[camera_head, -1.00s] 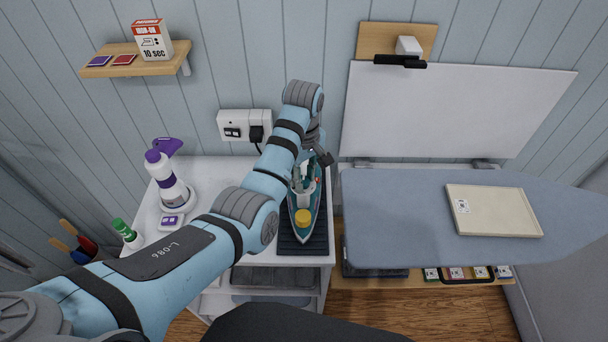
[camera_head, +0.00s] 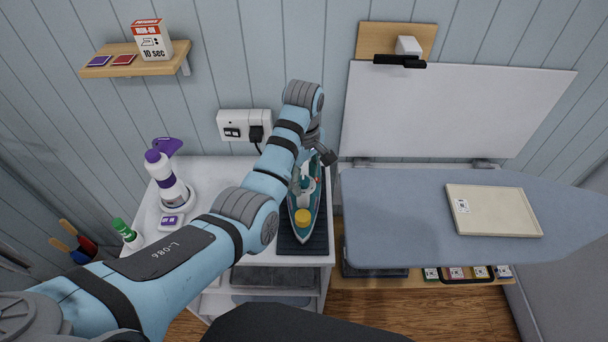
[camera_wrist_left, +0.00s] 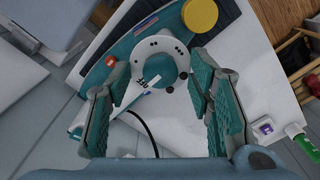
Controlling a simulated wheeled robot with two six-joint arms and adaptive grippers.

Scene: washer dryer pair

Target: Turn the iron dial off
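The teal iron (camera_head: 304,205) lies on a dark ribbed mat (camera_head: 290,247) on a white cabinet, with a round yellow part (camera_head: 302,217) on its near end. In the left wrist view the iron shows a pale ring-shaped dial (camera_wrist_left: 136,68) with small dark marks and a teal middle, plus a red button (camera_wrist_left: 110,60) beside it. My left gripper (camera_wrist_left: 160,95) is open, its two teal-padded fingers apart with nothing held. The dial is just beyond the fingertips, roughly between them. In the head view my forearm and wrist partly hide the gripper (camera_head: 322,150). My right gripper is not in view.
A wall socket (camera_head: 245,125) with a plug is behind.

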